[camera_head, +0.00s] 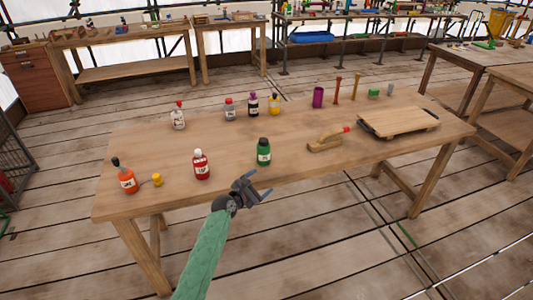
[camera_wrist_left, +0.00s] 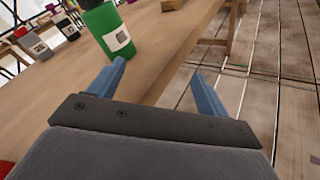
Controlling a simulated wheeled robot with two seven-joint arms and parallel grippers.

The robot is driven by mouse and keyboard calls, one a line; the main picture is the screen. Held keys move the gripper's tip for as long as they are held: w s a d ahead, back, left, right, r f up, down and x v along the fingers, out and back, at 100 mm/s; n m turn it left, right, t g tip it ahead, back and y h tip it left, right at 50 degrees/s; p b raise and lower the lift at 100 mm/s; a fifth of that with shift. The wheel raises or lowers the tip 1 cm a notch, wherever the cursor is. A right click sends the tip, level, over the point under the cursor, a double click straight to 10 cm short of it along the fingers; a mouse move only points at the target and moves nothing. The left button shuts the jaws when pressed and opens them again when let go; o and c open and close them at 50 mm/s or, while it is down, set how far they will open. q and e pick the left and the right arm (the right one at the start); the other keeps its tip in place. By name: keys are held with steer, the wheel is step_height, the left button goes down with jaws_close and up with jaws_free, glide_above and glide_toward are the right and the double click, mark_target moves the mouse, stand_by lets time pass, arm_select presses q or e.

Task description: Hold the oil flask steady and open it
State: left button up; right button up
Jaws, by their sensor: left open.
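Several small labelled bottles stand upright on the wooden table; I cannot read which one is the oil flask. The nearest to my left gripper (camera_head: 261,186) is a green bottle (camera_head: 263,153) with a dark cap and a white label. My left gripper is open and empty, in front of the table's near edge and apart from the green bottle. In the left wrist view the green bottle (camera_wrist_left: 109,32) stands just beyond the blue left fingertip, its top cut off by the frame. My right gripper is not in view.
A red bottle (camera_head: 201,164), an orange bottle (camera_head: 127,178) and a small yellow piece (camera_head: 157,180) are on the left. More bottles stand behind, including a yellow one (camera_head: 274,104). A wooden board (camera_head: 398,122) and a brush-like tool (camera_head: 328,139) lie right. The table's middle is clear.

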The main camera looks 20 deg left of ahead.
mark_target(260, 155)
arm_select(q)
steer(key=w+a+r+n+t, duration=0.1)
steer(key=w+n, duration=0.1)
steer(key=w+a+r+n+y, duration=0.1)
steer(key=w+a+r+n, duration=0.1)
steer(key=w+n, duration=0.1)
steer(key=w+a+r+n+t, duration=0.1)
steer(key=w+n, duration=0.1)
steer(key=shift+w+a+r+t+y, duration=0.15)
steer(key=shift+w+a+t+y, duration=0.15)
steer(key=shift+y, duration=0.1)
steer(key=shift+x, duration=1.45)
steer(key=shift+f+p+x, duration=0.2)
steer(key=shift+p+x, duration=0.05)
steer(key=shift+x, duration=0.9)
steer(key=shift+f+p+x, duration=0.2)
steer(key=shift+p+x, duration=0.05)
steer(key=shift+x, duration=0.9)
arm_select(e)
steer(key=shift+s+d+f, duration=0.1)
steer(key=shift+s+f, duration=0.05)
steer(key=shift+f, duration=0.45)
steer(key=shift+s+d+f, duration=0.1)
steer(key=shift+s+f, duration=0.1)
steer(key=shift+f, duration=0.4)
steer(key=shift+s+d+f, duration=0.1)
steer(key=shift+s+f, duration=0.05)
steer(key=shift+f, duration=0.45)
arm_select(q)
steer(key=c, duration=1.1)
